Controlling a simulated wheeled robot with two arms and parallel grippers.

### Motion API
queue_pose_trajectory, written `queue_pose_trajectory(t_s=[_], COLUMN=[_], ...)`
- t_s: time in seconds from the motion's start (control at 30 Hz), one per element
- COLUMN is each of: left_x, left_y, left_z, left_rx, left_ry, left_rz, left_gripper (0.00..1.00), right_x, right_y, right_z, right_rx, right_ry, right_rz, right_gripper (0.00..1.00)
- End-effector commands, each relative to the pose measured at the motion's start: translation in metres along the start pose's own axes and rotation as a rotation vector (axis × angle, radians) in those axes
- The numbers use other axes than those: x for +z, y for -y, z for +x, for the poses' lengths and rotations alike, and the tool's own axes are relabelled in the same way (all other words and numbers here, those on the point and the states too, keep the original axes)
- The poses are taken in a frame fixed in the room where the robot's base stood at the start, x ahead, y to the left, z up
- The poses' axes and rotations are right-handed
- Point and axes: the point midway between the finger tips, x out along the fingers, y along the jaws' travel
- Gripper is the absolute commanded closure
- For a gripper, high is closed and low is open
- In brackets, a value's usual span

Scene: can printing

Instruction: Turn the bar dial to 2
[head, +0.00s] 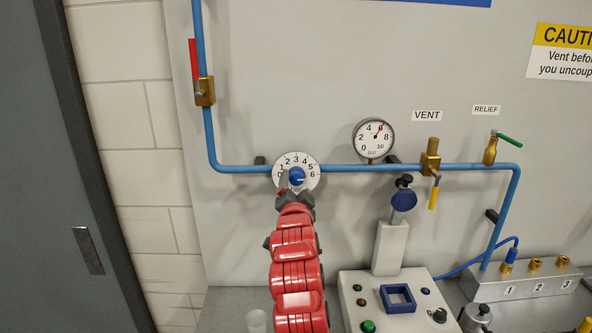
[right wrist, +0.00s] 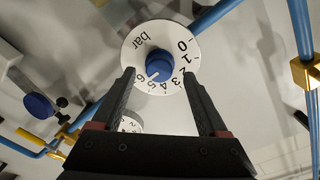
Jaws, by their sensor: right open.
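The bar dial (head: 309,169) is a white round face numbered up to 6 on the blue pipe, with a blue knob (head: 297,175) at its centre. In the right wrist view the dial (right wrist: 188,32) is upside down, and its blue knob (right wrist: 159,65) has a white mark pointing to about 5 or 6. My right gripper (head: 295,193) is in front of the dial's lower part and hides some of it. My left gripper is not in view.
A round gauge (head: 373,137) reads about 6. The blue pipe (head: 235,168) runs along the grey panel (head: 340,60). A red-handled valve (head: 205,91) is at left, vent (head: 430,162) and relief (head: 490,152) valves at right. A control box (head: 352,297) stands lower right.

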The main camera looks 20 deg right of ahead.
Motion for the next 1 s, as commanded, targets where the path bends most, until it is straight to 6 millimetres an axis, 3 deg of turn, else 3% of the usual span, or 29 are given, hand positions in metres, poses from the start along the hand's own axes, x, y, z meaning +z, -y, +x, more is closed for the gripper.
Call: queue_pose_trajectory(t_s=[0.2, 0.57, 0.67, 1.0], left_x=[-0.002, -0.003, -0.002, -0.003], left_y=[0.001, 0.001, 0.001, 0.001], left_z=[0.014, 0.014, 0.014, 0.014], left_rx=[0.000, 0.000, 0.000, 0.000], left_ry=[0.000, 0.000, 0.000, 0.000], left_rz=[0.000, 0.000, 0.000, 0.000], left_gripper=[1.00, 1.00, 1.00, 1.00], right_x=[-0.001, 0.001, 0.000, 0.000], right_y=[0.001, 0.000, 0.000, 0.000], right_z=[0.024, 0.029, 0.029, 0.029], right_rx=[0.002, 0.000, 0.000, 0.000], right_ry=[-0.001, -0.001, -0.001, -0.001], right_rz=[-0.002, -0.002, -0.002, -0.002], right_gripper=[0.23, 0.23, 0.38, 0.99])
